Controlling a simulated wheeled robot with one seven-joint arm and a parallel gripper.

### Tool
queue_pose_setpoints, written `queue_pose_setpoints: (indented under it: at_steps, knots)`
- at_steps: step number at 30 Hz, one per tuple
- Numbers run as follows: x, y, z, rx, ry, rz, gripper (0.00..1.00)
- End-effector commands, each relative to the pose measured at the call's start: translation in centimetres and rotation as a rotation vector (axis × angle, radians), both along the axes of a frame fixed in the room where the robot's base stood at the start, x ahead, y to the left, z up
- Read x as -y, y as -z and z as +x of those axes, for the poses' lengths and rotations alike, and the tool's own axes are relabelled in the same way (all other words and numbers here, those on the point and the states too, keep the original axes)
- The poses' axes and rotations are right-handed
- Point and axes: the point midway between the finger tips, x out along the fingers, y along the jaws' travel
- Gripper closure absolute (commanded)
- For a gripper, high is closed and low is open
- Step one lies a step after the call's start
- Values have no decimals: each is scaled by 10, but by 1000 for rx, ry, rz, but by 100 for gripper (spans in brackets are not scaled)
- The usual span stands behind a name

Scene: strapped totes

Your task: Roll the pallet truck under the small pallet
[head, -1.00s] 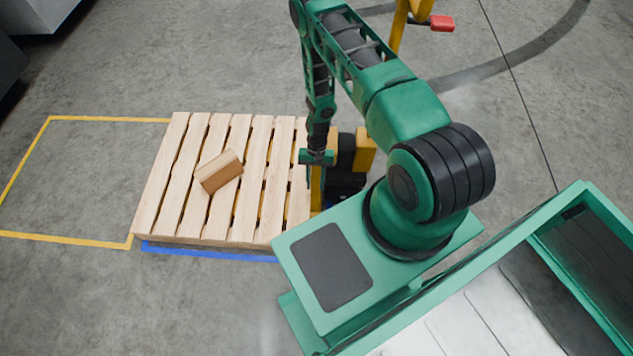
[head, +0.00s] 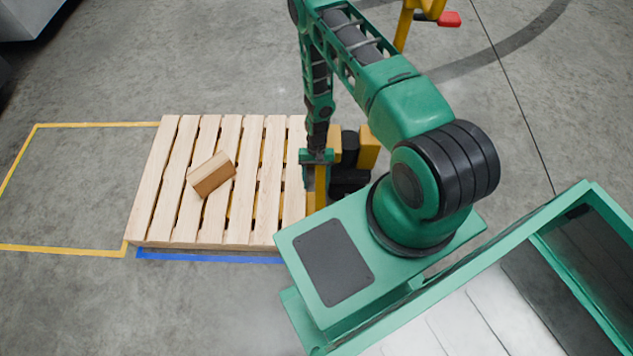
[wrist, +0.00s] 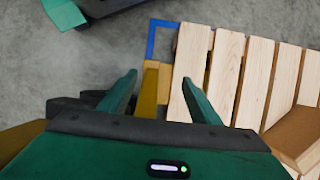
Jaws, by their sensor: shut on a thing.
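The small wooden pallet (head: 215,225) lies on the floor left of my arm in the head view. Its slats also show at the right of the wrist view (wrist: 228,75). The yellow and black pallet truck (head: 368,147) stands at the pallet's right end, partly hidden behind my arm. Slivers of yellow show through the slat gaps. My gripper (head: 317,158) is at the truck's near side, beside the pallet's right end. In the wrist view its fingers (wrist: 158,97) stand either side of a yellow part of the truck (wrist: 150,88), and it is shut on the truck.
A brown carton (head: 212,176) lies on the pallet. Yellow floor tape (head: 75,249) outlines an empty area to the left, and blue tape (head: 200,257) runs along the pallet's near edge. A yellow post with a red grip (head: 450,19) rises at the top. Floor at lower left is clear.

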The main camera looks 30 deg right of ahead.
Motion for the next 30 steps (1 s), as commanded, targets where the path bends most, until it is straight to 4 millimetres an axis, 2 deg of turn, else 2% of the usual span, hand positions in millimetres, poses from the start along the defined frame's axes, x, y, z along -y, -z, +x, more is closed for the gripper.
queue_pose_setpoints:
  at_steps: [1, 7, 15, 21, 30]
  knots:
    - [-4, -1, 3, 7, -1, 8, 50]
    - [-1, -17, 10, 7, 0, 7, 50]
    - [10, -63, 27, 8, 0, 4, 50]
    - [17, -89, 35, 3, 0, 2, 50]
    - [20, -100, 37, -1, 0, 0, 50]
